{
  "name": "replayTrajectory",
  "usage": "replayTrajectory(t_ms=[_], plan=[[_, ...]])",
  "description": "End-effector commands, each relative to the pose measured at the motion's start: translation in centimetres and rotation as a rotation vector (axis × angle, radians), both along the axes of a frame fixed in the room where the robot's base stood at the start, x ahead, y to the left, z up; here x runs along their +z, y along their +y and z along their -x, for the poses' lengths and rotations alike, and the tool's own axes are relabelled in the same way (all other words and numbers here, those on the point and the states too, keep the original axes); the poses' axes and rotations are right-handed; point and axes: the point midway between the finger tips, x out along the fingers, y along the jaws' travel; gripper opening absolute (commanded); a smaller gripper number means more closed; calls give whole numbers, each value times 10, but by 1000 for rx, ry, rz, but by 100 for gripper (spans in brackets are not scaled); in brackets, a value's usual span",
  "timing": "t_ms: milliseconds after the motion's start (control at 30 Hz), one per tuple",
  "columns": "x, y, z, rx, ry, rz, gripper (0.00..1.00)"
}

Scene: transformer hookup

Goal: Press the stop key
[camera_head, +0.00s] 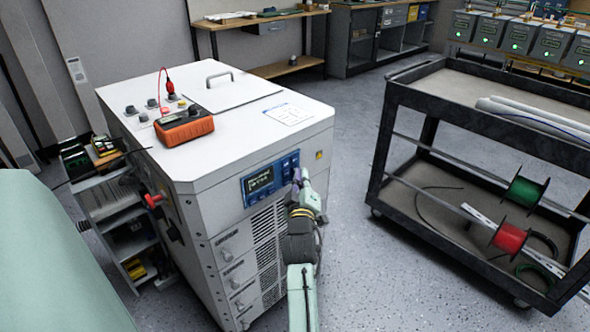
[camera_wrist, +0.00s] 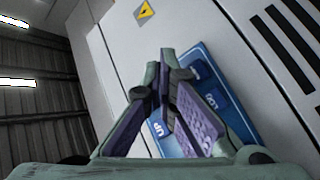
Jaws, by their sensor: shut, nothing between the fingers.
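The stop key is not clearly identifiable by label. A blue control panel (camera_head: 249,196) with a small lit display (camera_head: 260,180) and several blue keys (camera_head: 287,166) is on the front of a white cabinet (camera_head: 213,228). The panel also shows tilted in the wrist view (camera_wrist: 190,148), with keys whose lettering is only partly readable. My gripper (camera_head: 299,176) is at the right side of the panel, in front of its keys. In the wrist view my gripper (camera_wrist: 170,72) is shut and empty, its fingertips over the panel and hiding part of it. I cannot tell whether they touch a key.
An orange meter (camera_head: 184,131) with a red lead lies on the cabinet top. A dark cart (camera_head: 389,150) with green (camera_head: 524,191) and red spools (camera_head: 509,238) stands to the right. Speckled floor (camera_head: 352,262) is clear between cabinet and cart.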

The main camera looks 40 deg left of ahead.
Motion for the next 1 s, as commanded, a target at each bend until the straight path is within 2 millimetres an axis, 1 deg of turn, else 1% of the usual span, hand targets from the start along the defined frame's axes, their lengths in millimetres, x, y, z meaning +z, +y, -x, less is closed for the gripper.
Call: replayTrajectory(t_ms=[300, 567, 1000], plan=[[0, 4, 0, 1, 0, -1, 0], [0, 4, 0, 1, -1, 0, 0], [1, -12, 1, 0, 0, 0, 0]])
